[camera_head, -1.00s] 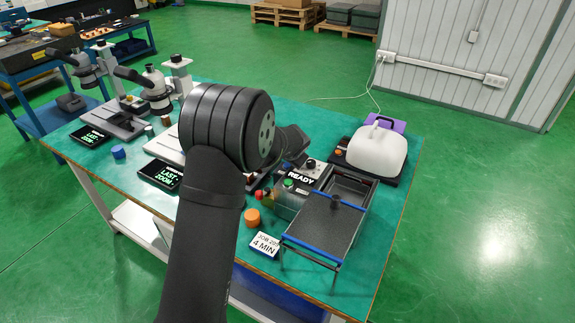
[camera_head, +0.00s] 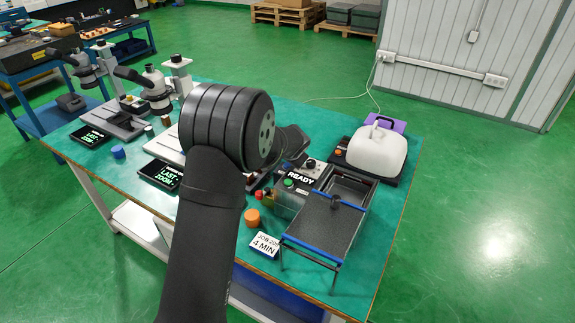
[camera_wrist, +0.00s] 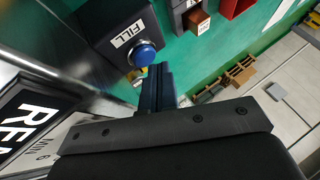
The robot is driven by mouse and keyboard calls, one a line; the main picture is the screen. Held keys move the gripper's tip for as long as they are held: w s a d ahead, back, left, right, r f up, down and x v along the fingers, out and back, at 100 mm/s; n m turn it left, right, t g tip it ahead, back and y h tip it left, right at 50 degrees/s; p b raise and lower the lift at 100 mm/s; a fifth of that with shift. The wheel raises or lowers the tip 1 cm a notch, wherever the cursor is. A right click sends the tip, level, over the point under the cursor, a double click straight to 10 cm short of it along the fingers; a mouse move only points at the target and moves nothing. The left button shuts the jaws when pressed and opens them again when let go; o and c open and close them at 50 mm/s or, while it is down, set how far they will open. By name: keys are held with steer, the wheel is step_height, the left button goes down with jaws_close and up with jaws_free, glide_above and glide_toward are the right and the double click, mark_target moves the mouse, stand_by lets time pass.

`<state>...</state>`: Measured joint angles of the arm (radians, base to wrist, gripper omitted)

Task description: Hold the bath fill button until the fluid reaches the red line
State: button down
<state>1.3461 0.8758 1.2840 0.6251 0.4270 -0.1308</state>
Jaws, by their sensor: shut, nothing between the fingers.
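The blue FILL button (camera_wrist: 143,54) sits on a dark box (camera_wrist: 112,30) with a white FILL label, in the wrist view. My gripper (camera_wrist: 160,72) is shut and empty, its dark fingertips right beside the button's lower right edge. I cannot tell whether they touch it. In the head view the bath (camera_head: 354,186) is an open-topped tank beside the READY display (camera_head: 300,179). My arm hides the FILL button there. I cannot make out the red line or the fluid level in either view.
Microscopes (camera_head: 157,90) stand at the left of the green table.

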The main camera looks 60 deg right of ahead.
mark_target(287, 166)
steer(key=shift+s+a+f, duration=0.1)
steer(key=shift+a+f, duration=0.25)
steer(key=shift+f, duration=0.3)
stand_by(0.4)
steer(key=shift+d+r, duration=0.15)
steer(key=shift+r, duration=2.45)
steer(key=shift+f, duration=0.1)
steer(key=shift+d+r, duration=0.1)
steer(key=shift+r, duration=0.1)
steer(key=r, duration=0.5)
steer(key=shift+w+a+r, duration=0.25)
steer(key=shift+r, duration=0.1)
